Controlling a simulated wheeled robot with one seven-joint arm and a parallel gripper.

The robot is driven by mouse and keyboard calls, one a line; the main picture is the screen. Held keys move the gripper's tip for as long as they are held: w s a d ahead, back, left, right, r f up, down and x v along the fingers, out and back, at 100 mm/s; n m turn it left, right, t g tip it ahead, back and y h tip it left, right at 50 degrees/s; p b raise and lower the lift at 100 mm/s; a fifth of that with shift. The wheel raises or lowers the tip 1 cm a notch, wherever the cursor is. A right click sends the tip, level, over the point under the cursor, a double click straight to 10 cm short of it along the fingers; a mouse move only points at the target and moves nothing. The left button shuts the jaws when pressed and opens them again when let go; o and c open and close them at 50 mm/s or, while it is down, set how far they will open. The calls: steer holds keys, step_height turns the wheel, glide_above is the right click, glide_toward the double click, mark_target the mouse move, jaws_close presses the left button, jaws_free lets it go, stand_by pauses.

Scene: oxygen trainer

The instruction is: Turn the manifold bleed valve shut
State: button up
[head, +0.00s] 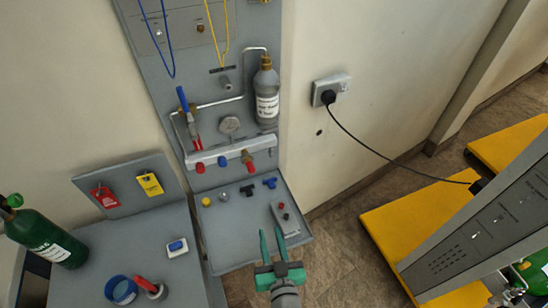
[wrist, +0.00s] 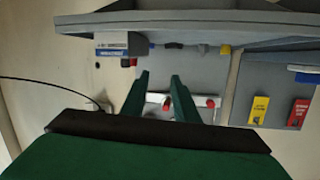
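The manifold (head: 228,152) is a pale grey bar on the wall panel, with a red knob (head: 199,168) at left, a blue knob (head: 222,161) in the middle and a red handle on a brass fitting (head: 248,161) at right. No readable label shows which is the bleed valve. My gripper (head: 272,234) is open and empty, below and right of the manifold, over the front of the tray. In the wrist view, which appears upside down, the open fingers (wrist: 160,76) partly cover the manifold (wrist: 184,101); a red knob (wrist: 210,102) shows beside them.
A grey tray (head: 232,245) with small fittings juts out below the manifold. A grey bottle (head: 266,95) hangs above right. A side table (head: 185,275) with a green cylinder (head: 45,238) stands left. A black cable (head: 385,160) runs from the wall socket (head: 330,90) rightward.

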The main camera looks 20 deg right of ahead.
steer(key=w+d+r+t, duration=0.1)
steer(key=w+d+r, duration=0.3)
steer(key=w, duration=0.1)
steer(key=n+t+y, duration=0.2)
steer(key=n+y, duration=0.1)
glide_toward(272, 153)
steer(key=w, duration=0.7)
steer(key=shift+w+a+r, duration=0.15)
steer(key=shift+w+a, duration=0.1)
steer(key=shift+w, duration=0.15)
jaws_close()
